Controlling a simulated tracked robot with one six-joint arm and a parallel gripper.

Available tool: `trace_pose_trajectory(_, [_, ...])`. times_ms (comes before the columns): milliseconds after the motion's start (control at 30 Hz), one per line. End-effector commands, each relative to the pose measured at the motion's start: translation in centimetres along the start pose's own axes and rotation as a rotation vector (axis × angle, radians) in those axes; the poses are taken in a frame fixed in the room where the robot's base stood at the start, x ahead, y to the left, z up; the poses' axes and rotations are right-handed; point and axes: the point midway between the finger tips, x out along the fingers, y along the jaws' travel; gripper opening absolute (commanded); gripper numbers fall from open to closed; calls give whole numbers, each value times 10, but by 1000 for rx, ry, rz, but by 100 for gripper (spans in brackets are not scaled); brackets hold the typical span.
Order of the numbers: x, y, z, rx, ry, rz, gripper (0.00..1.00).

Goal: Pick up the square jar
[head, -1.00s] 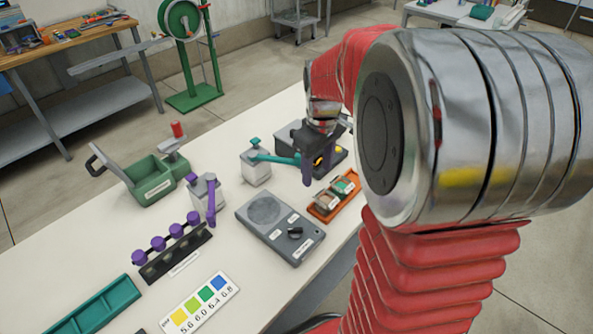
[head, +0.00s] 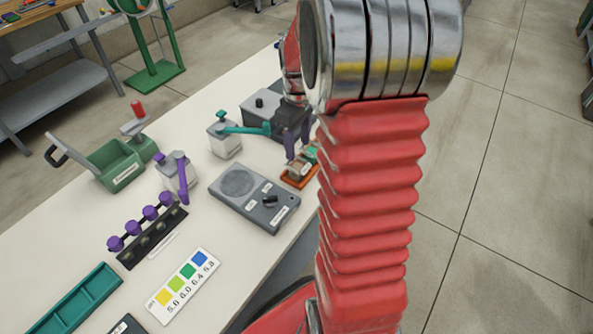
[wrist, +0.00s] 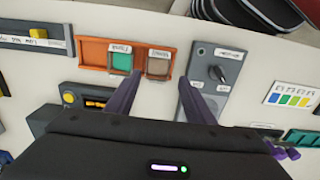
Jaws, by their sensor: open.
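An orange tray (wrist: 92,53) near the table edge holds a clear, square-looking jar (wrist: 158,67) with brownish contents and a teal-green item (wrist: 122,61) beside it. The tray also shows in the head view (head: 290,183), with the jar (head: 298,170) partly hidden by my gripper and arm. I cannot tell for certain that this jar is the square jar. My gripper (wrist: 160,78) is open and empty, its two purple fingertips on either side of the jar's near end in the picture. In the head view my gripper (head: 291,155) hangs just over the tray; contact cannot be told.
A grey meter box (head: 254,197) with a knob lies close beside the tray. A white bottle with a teal lever (head: 224,140), a bottle with a purple lever (head: 176,177) and a green bin (head: 118,166) stand farther left. Open floor lies to the right.

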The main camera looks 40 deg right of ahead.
Motion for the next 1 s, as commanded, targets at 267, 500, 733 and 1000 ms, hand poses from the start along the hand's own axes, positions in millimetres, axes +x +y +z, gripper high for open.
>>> trace_pose_trajectory(267, [44,0,0,0,-2,-2,48])
trace_pose_trajectory(500, [62,0,0,0,0,0,48])
trace_pose_trajectory(733, [61,0,0,0,1,1,48])
trace_pose_trajectory(1000, [78,1,-1,0,-2,-2,48])
